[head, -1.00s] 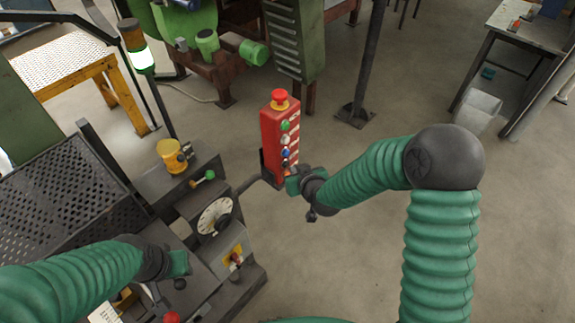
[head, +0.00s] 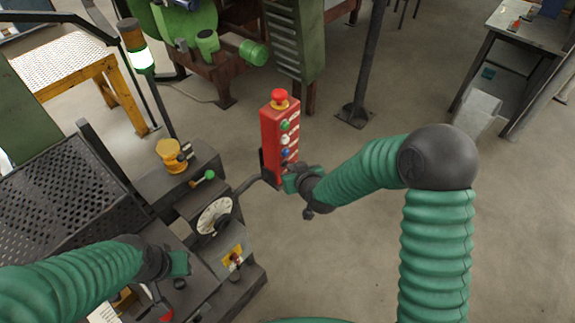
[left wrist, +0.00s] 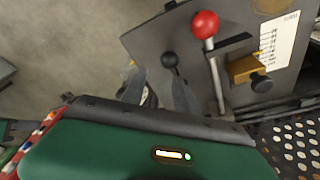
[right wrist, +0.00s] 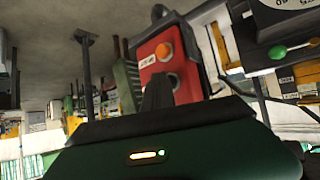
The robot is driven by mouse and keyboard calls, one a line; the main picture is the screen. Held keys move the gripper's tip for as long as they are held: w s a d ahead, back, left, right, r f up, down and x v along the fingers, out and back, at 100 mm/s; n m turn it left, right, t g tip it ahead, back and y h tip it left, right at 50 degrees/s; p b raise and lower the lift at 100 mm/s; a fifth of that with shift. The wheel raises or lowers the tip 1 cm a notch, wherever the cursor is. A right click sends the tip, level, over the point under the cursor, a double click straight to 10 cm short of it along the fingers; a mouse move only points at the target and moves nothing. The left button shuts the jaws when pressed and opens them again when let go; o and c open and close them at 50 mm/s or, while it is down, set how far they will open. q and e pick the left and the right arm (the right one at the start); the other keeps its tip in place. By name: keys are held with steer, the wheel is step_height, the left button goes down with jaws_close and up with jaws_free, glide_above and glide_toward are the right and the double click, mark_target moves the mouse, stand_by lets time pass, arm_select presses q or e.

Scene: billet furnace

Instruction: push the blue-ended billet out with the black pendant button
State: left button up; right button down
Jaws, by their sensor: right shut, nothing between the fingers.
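The red pendant (head: 278,140) stands upright on a dark arm, with a red mushroom button on top and green, white and blue buttons down its face. My right gripper (head: 287,179) is shut and empty at the pendant's lower face and hides the lowest buttons. In the right wrist view, the shut fingers (right wrist: 158,92) point at the pendant's lower end, below an orange button (right wrist: 163,51). A dark round button (right wrist: 173,80) shows partly beside the fingertips; contact cannot be told. My left gripper (left wrist: 158,88) is open near a black-knobbed lever (left wrist: 170,60). No blue-ended billet shows.
A dark machine console with a round dial (head: 214,215) and a green-knobbed lever (head: 204,179) stands left of the pendant. A red-knobbed lever (left wrist: 205,25) is near my left gripper.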

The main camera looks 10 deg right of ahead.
stand_by(0.3)
arm_select(q)
steer(key=shift+f, duration=0.1)
arm_select(e)
steer(key=shift+s+d, duration=0.55)
steer(key=shift+s, duration=0.2)
steer(key=shift+s+d, duration=0.8)
steer(key=shift+s, duration=0.2)
steer(key=shift+s+d, duration=0.8)
steer(key=shift+s, duration=0.15)
arm_select(q)
steer(key=shift+f, duration=0.1)
stand_by(1.1)
